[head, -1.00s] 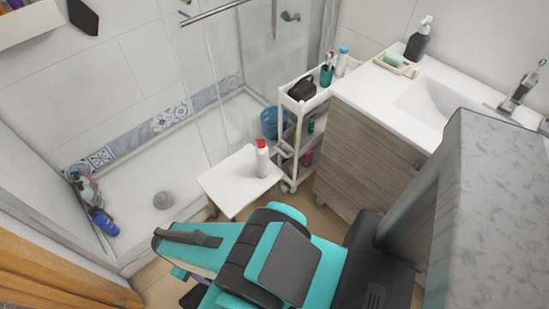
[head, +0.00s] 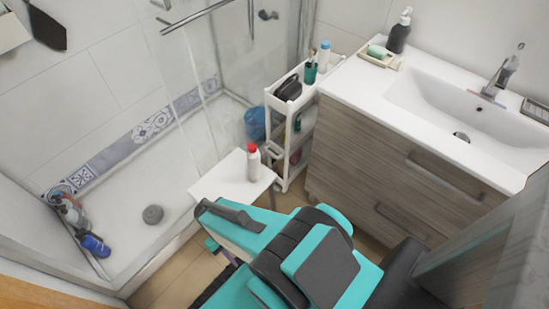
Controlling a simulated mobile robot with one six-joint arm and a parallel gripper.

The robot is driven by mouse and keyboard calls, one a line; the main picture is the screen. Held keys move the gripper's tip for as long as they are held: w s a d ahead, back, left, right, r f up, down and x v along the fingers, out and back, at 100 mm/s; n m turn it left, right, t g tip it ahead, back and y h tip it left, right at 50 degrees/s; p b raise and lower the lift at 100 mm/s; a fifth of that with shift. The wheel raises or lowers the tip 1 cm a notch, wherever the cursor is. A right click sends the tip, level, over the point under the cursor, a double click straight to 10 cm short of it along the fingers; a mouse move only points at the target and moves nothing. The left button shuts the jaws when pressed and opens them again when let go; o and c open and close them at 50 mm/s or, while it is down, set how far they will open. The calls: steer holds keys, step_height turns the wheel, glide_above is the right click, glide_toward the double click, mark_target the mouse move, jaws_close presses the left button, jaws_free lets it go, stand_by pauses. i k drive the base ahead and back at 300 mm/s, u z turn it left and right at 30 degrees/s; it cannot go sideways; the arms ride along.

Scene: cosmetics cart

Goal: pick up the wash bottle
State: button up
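A white bottle with a red cap (head: 253,164) stands upright on a small white stool (head: 212,186) in the middle of the head view. It is the most exposed single bottle, but no label can be read, so I cannot tell for sure that it is the wash bottle. My teal and black arm fills the lower middle and overlaps the stool's near edge. My gripper's fingers cannot be made out; the arm hides that part. Nothing seems to touch the bottle.
A white slim cart (head: 287,162) behind the stool holds a black item, a teal cup and a blue-capped bottle. A washbasin cabinet (head: 385,165) stands at right. A glass shower screen is behind, with several bottles (head: 75,215) at the tray's left edge.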

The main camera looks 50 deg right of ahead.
mark_target(253, 158)
steer(key=u, duration=0.85)
steer(key=k, duration=0.1)
steer(key=z, duration=2.05)
steer(key=k, duration=0.95)
steer(key=u, duration=0.1)
steer(key=i, duration=0.95)
